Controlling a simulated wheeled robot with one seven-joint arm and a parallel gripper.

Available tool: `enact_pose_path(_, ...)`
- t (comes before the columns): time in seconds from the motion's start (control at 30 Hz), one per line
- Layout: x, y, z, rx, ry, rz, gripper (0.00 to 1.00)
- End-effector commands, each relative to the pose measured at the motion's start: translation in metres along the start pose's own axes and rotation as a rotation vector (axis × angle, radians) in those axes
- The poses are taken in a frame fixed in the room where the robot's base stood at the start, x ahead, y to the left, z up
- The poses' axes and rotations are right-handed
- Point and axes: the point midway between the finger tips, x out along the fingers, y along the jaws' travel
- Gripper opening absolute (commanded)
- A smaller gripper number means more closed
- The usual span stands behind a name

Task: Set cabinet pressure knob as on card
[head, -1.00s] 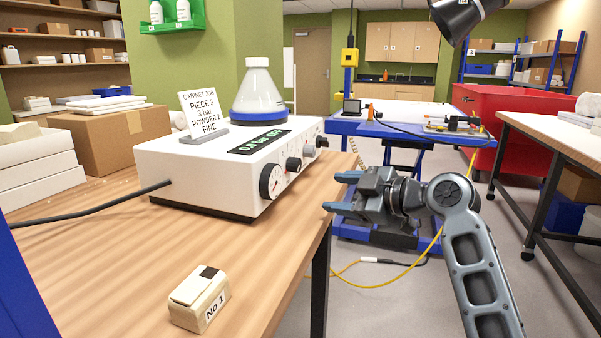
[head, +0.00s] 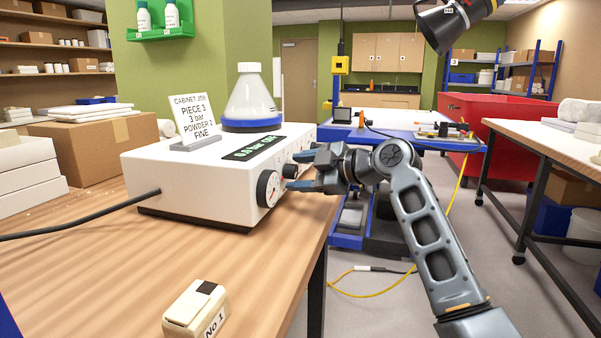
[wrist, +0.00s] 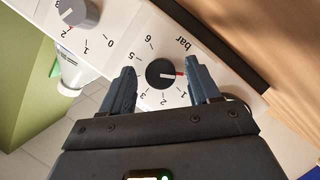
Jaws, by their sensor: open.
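The card (head: 192,119) stands on the white cabinet unit (head: 190,170) and reads "PIECE 3, 3 bar, POWDER 2, FINE". The black pressure knob (head: 290,171) is on the unit's front; in the wrist view it is the knob (wrist: 160,73) in a scale marked "bar". Its red-and-white pointer points right, towards the right finger, away from the 3; the mark there is hidden. My gripper (head: 302,171) is open, with its fingers either side of the knob (wrist: 161,84). Contact is not clear. The display (head: 253,148) seems to begin "0.0 bar"; the rest is unclear.
A grey knob (wrist: 76,12) with its own scale is beside the pressure knob. A round dial (head: 268,188) is at the panel's near end. A flask (head: 251,103) stands on the unit. A "No 1" block (head: 196,308) lies on the wooden table (head: 120,265).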

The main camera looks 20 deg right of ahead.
Motion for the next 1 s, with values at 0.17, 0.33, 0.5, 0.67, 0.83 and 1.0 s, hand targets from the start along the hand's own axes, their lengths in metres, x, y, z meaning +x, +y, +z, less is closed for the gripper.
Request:
enact_pose_path(0.17,0.0034,-0.0001,0.0001,0.000,-0.001,0.000,0.61)
enact_pose_path(0.33,0.0032,-0.0002,0.0001,0.000,0.000,0.000,0.58)
enact_pose_path(0.5,0.0031,-0.0003,0.0001,0.000,0.000,0.000,0.42)
enact_pose_path(0.67,0.0031,-0.0004,0.0002,0.001,0.000,0.000,0.27)
enact_pose_path(0.83,0.0031,-0.0005,0.0002,0.001,0.000,0.000,0.11)
enact_pose_path(1.0,0.0030,-0.0004,0.0001,0.003,0.000,-0.002,0.06)
